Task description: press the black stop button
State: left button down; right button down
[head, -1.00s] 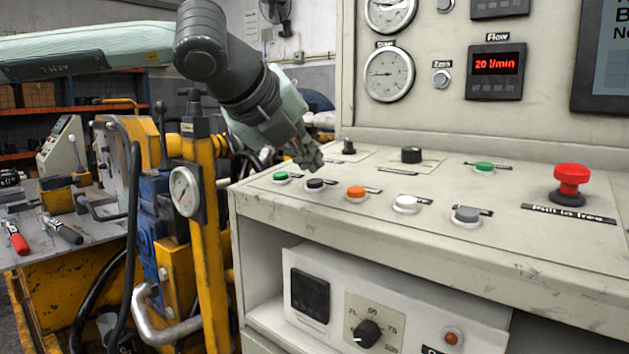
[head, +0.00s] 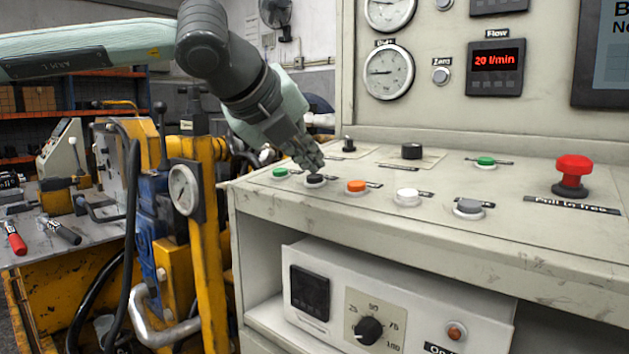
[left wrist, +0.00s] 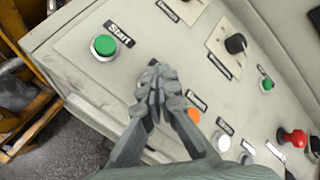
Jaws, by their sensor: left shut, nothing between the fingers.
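The black stop button (head: 315,181) is on the sloped panel between a green button (head: 280,173) and an orange button (head: 356,187). My left gripper (head: 313,164) is shut and empty, pointing down with its fingertips right over the black button. In the head view the fingertips overlap the button's top edge; I cannot tell whether they touch it. In the left wrist view my left gripper (left wrist: 158,82) hides the black button, between the green Start button (left wrist: 104,46) and the orange button (left wrist: 193,115). My right gripper is not in view.
White (head: 407,197) and grey (head: 468,208) buttons continue the front row. Behind it stand a black knob (head: 412,152) and a small toggle switch (head: 348,145). A red mushroom button (head: 572,176) is at the right. Yellow machinery (head: 208,240) stands left of the console.

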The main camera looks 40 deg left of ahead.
pick_arm(q)
jog(key=shift+f+b, duration=0.45)
jog(key=shift+b, duration=0.35)
dwell(0.7)
jog(key=shift+r, duration=0.2)
jog(key=shift+s+r, duration=0.1)
jog(key=shift+r, duration=0.55)
jog(key=r, duration=0.1)
jog(key=r+p, duration=0.1)
jog(key=r, duration=0.1)
jog(key=r+p, duration=0.1)
jog(key=r, duration=0.1)
jog(key=shift+s, duration=0.35)
dwell(0.8)
